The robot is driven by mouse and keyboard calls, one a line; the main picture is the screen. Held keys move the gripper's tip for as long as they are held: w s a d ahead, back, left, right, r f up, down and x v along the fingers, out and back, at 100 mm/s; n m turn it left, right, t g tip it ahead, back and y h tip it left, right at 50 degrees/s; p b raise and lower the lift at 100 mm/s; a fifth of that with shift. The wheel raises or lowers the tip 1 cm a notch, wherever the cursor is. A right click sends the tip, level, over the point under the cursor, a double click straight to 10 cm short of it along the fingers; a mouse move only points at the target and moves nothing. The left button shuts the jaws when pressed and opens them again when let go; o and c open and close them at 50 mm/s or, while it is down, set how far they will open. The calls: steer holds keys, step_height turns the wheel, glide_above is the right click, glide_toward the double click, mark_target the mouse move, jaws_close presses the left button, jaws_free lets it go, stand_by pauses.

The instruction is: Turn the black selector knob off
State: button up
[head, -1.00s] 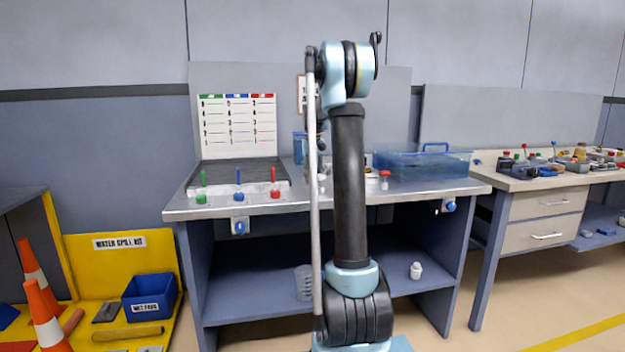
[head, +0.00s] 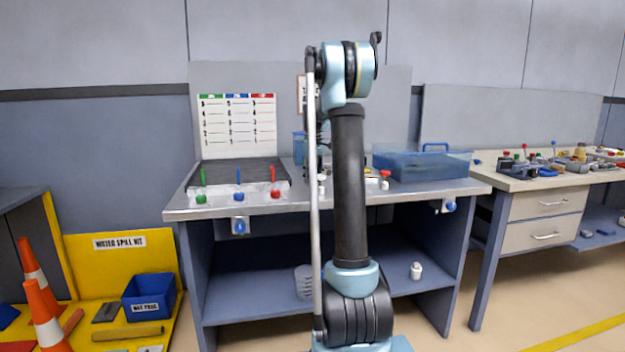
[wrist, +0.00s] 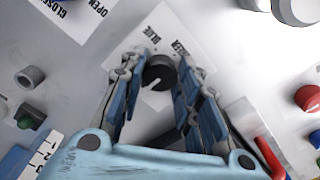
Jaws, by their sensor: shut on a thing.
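The black selector knob (wrist: 158,73) shows in the wrist view, with a pale pointer line on its top. It sits on a white label plate with printed words, one reading "BLUE". My gripper (wrist: 160,75) is shut on the knob, with one blue-and-grey finger on each side of it. In the head view the knob and most of my gripper are hidden behind my arm.
In the wrist view, a red knob (wrist: 308,97) lies at the right, a green one (wrist: 28,117) at the left, and an "OPEN/CLOSED" label at the upper left. In the head view a clear blue tank (head: 425,165) stands on the bench, right of my arm.

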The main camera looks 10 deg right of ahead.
steer(key=shift+s+d, duration=0.1)
stand_by(0.3)
steer(key=o, duration=1.1)
steer(key=shift+c, duration=0.2)
steer(key=shift+r, duration=0.1)
step_height(320, 180, up, 12)
